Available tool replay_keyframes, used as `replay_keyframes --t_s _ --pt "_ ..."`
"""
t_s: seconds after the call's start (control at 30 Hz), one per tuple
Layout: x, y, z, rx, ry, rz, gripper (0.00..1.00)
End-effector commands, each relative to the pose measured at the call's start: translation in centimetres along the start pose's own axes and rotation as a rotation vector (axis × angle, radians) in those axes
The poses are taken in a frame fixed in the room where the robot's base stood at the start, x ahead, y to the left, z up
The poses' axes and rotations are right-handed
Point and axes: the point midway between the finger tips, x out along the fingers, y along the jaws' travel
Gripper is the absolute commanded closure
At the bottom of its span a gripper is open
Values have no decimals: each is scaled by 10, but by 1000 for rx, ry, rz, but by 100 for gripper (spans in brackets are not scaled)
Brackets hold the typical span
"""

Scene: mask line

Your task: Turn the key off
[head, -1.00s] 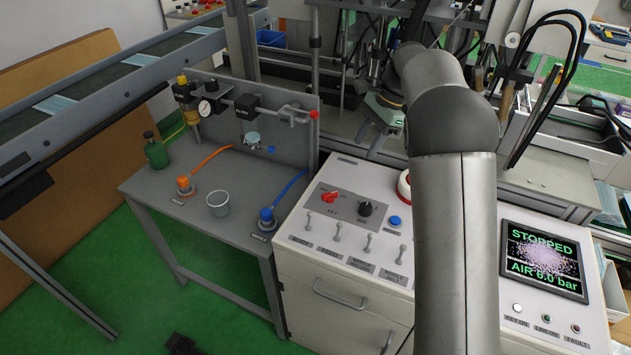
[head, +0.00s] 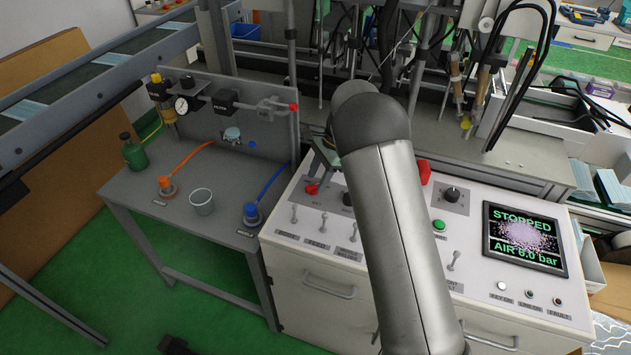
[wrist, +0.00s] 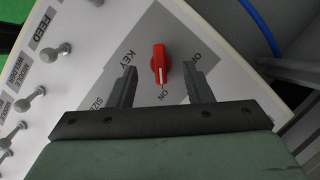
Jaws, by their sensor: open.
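The red key switch (wrist: 159,64) sits on a grey plate marked KEY, with ON and OFF labels. In the wrist view its handle lies nearly upright in the picture, its lower end by the ON label. My gripper (wrist: 160,71) is open, with one finger on each side of the key in the picture and a gap on both sides. I cannot tell how far above the panel the fingertips are.
The control panel (head: 470,265) carries a black dial beside the key, several toggle switches (wrist: 55,55), a green button (head: 439,225) and a screen (head: 525,238) reading STOPPED, AIR 6.0 bar. A grey bench (head: 200,235) with a cup and hoses stands to the left.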

Motion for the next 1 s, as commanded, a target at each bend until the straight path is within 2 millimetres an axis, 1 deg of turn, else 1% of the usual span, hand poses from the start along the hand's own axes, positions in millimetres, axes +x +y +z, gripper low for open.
replay_keyframes --t_s 0.03,0.1,0.2,0.53,0.57,0.6,0.7,1.0 --pt "7 0 0 0 0 2 54" --pt "15 0 0 0 -1 1 54" --pt "21 0 0 0 0 -1 54" --pt "24 0 0 0 0 -1 54" --pt "24 0 0 0 0 -1 63" --pt "24 0 0 0 0 -1 74" --pt "24 0 0 0 0 -1 98" --pt "24 -1 0 -21 -1 7 98"
